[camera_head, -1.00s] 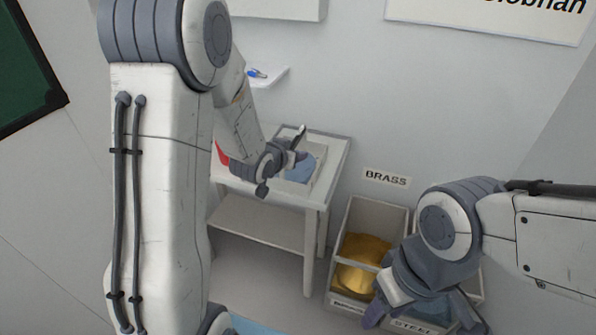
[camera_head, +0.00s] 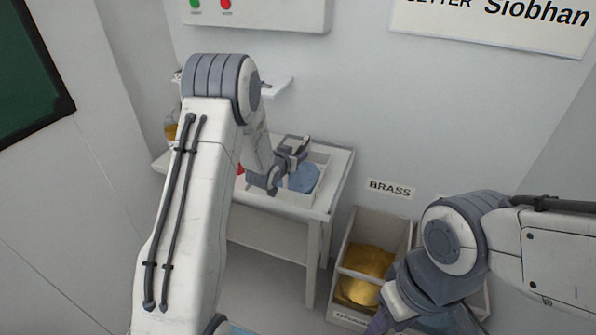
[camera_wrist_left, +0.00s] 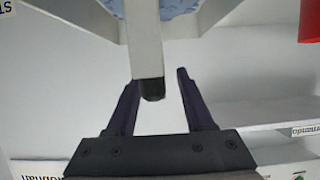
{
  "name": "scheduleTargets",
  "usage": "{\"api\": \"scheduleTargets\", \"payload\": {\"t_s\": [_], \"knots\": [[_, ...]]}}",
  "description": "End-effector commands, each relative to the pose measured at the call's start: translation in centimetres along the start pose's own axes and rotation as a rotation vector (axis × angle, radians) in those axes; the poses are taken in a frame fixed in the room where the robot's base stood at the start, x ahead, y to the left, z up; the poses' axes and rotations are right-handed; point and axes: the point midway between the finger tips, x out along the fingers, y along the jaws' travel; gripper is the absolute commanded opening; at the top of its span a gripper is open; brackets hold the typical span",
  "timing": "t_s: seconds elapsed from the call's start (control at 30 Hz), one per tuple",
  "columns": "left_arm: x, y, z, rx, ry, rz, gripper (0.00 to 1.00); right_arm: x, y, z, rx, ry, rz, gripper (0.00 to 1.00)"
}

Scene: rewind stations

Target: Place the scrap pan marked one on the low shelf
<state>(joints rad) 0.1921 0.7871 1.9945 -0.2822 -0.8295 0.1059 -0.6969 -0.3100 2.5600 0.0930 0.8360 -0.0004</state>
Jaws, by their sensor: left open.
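A white tray-like pan (camera_head: 317,191) with blue material (camera_head: 303,179) in it sits on the small white table. I cannot read a mark that makes it pan one.
A bin with gold-coloured scrap (camera_head: 366,262) stands on the floor under a BRASS sign (camera_head: 390,189), close to my right gripper. A small wall shelf (camera_head: 277,87) is above the table. A red object (camera_wrist_left: 309,20) shows in the wrist view.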

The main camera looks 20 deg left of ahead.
Motion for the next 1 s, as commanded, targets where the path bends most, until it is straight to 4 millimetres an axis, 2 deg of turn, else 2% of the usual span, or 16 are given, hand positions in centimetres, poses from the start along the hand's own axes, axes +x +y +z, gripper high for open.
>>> {"api": "scheduleTargets", "payload": {"t_s": [0.1, 0.3, 0.33, 0.4, 0.47, 1.0], "knots": [[0.75, 0.05, 0.00, 0.000, 0.000, 0.001, 0.53, -0.14, -0.01, 0.00, 0.000, 0.000, 0.000, 0.47], [0.82, 0.04, 0.02, 0.000, 0.000, 0.000, 0.53, -0.10, -0.01, 0.00, 0.000, 0.000, 0.000, 0.47], [0.81, 0.04, 0.02, 0.000, 0.000, 0.000, 0.49, -0.10, -0.01, 0.00, 0.000, 0.000, 0.000, 0.47], [0.81, 0.03, 0.02, 0.000, 0.000, 0.000, 0.22, -0.10, -0.01, 0.00, 0.000, 0.000, 0.000, 0.47], [0.80, 0.03, 0.02, 0.000, 0.000, 0.000, 0.00, -0.10, -0.01, 0.00, 0.000, 0.000, 0.000, 0.47], [0.77, 0.01, 0.02, -0.001, 0.000, 0.000, 0.00, -0.10, -0.01, 0.00, 0.000, 0.000, 0.000, 0.47]]}}
